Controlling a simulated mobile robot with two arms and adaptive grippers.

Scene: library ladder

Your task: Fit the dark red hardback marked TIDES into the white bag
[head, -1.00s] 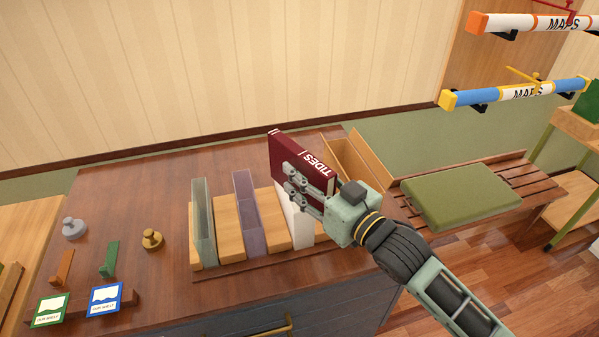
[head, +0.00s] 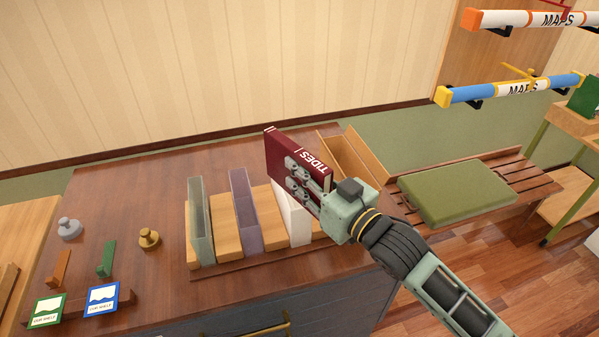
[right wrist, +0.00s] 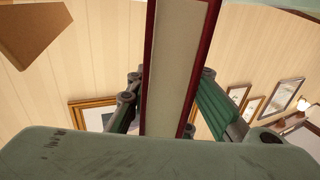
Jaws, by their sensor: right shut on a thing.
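The dark red hardback marked TIDES (head: 287,151) is held upright above the counter, its spine with white letters facing up and right. In the right wrist view the book (right wrist: 178,65) stands between the fingers, with pale page edges and dark red covers. My right gripper (head: 306,176) is shut on the book. The white bag (head: 297,218) stands upright in the wooden rack, just below the book and gripper, which partly hide it. The book appears to be above the bag; whether it is lined up with the opening cannot be told. My left gripper is not in view.
A purple bag (head: 244,212) and a grey-green bag (head: 200,222) stand left of the white bag in the wooden rack (head: 227,232). An open wooden box (head: 352,155) is close behind the gripper. Brass (head: 149,238) and grey (head: 69,228) knobs stand at left.

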